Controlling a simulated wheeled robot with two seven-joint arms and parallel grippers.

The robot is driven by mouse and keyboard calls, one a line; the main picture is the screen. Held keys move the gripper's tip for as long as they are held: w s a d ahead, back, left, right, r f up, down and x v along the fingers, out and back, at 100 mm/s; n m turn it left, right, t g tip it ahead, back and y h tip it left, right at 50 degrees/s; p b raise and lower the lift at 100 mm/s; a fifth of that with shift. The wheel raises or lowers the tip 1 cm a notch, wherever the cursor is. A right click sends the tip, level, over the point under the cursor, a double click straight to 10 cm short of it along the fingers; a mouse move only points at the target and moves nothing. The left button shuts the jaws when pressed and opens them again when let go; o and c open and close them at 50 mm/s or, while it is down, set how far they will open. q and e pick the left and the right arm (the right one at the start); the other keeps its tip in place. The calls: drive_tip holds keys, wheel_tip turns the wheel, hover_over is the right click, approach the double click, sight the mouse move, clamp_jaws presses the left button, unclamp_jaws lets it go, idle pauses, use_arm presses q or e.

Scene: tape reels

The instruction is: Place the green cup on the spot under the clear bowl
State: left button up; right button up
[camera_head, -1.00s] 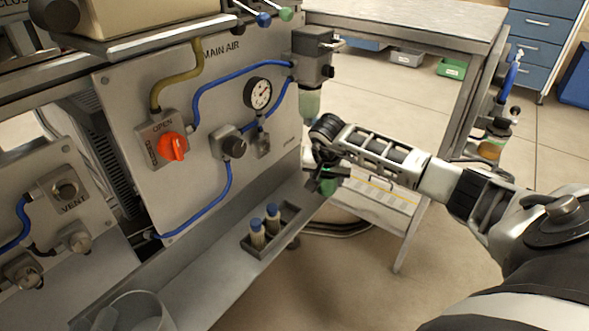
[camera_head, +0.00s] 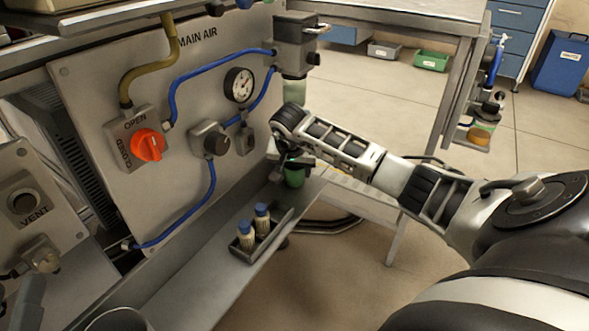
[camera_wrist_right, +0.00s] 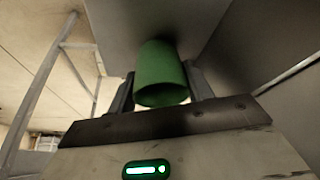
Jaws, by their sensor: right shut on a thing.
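The green cup (camera_head: 293,177) is held by my right gripper (camera_head: 288,163), low beside the panel, at the far end of the narrow metal ledge (camera_head: 185,285). In the right wrist view the green cup (camera_wrist_right: 160,72) sits between the two dark fingers of the right gripper (camera_wrist_right: 160,90), which are shut on it. The clear bowl (camera_head: 297,90) hangs under the grey regulator body at the panel's right edge. The cup is below the bowl in the head view. I cannot tell whether the cup touches the ledge. The spot is not visible, and my left gripper is not in view.
A small tray (camera_head: 246,252) with two blue-capped bottles (camera_head: 262,218) stands on the ledge nearer to me. The panel carries a gauge (camera_head: 239,84), a red valve knob (camera_head: 148,145) and blue hoses. A metal table (camera_head: 400,10) stands behind at the right.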

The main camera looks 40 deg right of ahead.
drive_tip(key=shift+f, duration=0.2)
drive_tip(key=o, duration=1)
drive_tip(key=shift+c, duration=0.2)
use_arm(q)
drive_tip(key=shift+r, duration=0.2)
use_arm(e)
drive_tip(key=shift+r, duration=0.1)
